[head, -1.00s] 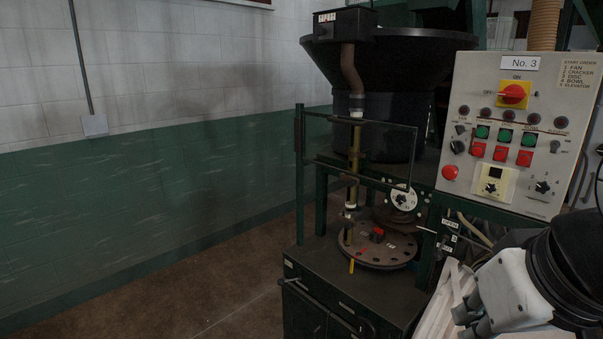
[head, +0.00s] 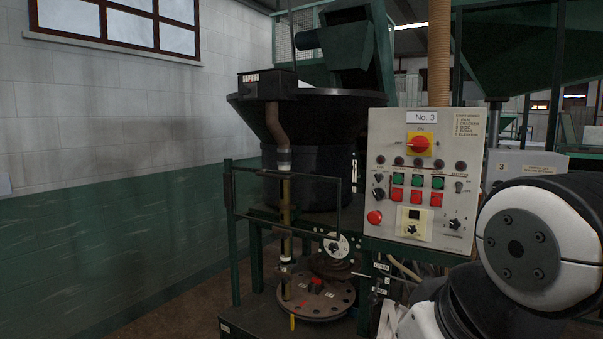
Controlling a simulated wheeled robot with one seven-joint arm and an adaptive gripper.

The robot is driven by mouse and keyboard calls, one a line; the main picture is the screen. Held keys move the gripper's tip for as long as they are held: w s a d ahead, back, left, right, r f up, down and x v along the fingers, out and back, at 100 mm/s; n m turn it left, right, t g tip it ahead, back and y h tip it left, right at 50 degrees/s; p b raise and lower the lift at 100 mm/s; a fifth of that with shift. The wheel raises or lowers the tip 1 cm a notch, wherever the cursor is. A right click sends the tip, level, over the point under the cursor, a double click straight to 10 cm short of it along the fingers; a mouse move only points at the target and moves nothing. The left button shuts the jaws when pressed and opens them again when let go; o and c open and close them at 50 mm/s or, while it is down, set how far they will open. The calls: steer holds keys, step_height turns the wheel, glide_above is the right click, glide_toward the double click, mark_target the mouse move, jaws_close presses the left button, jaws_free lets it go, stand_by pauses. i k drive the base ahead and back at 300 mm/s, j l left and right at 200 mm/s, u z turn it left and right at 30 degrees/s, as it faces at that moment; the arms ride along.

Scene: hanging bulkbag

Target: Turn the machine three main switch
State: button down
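The machine three control panel (head: 386,150) is a pale upright box with a "No. 3" label, right of centre in the head view. Its main switch (head: 420,144) is a red rotary knob on a yellow square plate near the top, below the label. The knob's handle points to the left, toward a small "OFF" marking, and "ON" is marked above. My gripper's fingertips do not show in the present view.
Below the switch are indicator lamps, green and red push buttons (head: 397,195), a red round button (head: 375,218) and small black knobs. Left of the panel stands a dark hopper (head: 320,150) over a round perforated disc (head: 318,297) with a metal frame (head: 228,215). A brick wall is at left.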

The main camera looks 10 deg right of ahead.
mark_target(420, 144)
steer(key=i+j, duration=0.85)
steer(key=j+z, duration=0.1)
steer(key=z, duration=0.3)
steer(key=i+j+z, duration=0.1)
steer(key=z, duration=0.25)
steer(key=j+z, duration=0.1)
steer(key=z, duration=0.3)
steer(key=j+z, duration=0.15)
steer(key=z, duration=0.2)
steer(key=i, duration=0.05)
